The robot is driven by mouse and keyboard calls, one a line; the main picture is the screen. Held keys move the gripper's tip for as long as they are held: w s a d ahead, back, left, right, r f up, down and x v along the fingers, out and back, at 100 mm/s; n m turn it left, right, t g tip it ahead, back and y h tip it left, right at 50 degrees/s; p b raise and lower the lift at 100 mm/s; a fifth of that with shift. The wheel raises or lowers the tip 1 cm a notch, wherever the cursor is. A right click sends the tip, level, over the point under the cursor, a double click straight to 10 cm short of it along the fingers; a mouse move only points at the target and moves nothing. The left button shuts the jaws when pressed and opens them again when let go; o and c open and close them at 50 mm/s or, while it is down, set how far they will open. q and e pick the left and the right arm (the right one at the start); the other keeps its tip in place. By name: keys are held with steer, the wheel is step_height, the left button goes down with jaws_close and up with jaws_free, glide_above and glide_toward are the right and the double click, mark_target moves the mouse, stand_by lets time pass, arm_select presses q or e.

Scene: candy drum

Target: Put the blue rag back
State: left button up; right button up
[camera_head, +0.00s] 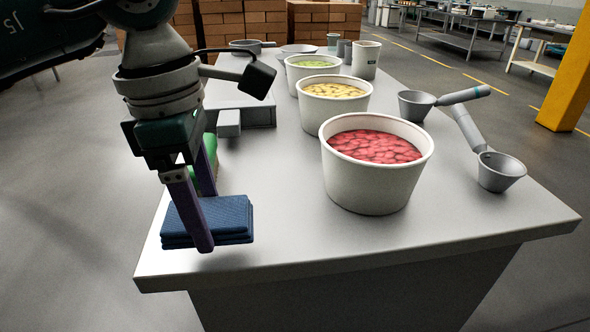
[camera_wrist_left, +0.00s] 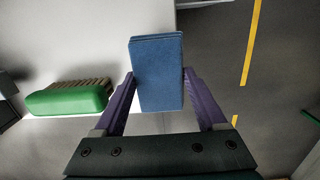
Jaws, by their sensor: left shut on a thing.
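The blue rag (camera_head: 232,217) is a folded, thick blue cloth at the near left corner of the table. My left gripper (camera_head: 205,222) is shut on it, with one purple finger in front of the cloth. In the left wrist view, the blue rag (camera_wrist_left: 157,75) sits between the two purple fingers of my left gripper (camera_wrist_left: 157,92). The rag is level and close to the table top; I cannot tell whether it touches it. My right gripper is not in view.
A green brush (camera_wrist_left: 70,98) lies left of the rag in the wrist view. Tubs of red (camera_head: 372,180), yellow (camera_head: 335,105) and green (camera_head: 312,72) candy stand along the table (camera_head: 290,240). Grey scoops (camera_head: 497,172) lie at the right. The table's front is clear.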

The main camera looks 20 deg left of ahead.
arm_select(q)
steer(key=shift+f, duration=2.05)
steer(key=shift+f+b, duration=0.1)
steer(key=shift+b, duration=0.25)
steer(key=o, duration=1.5)
steer(key=shift+c, duration=0.2)
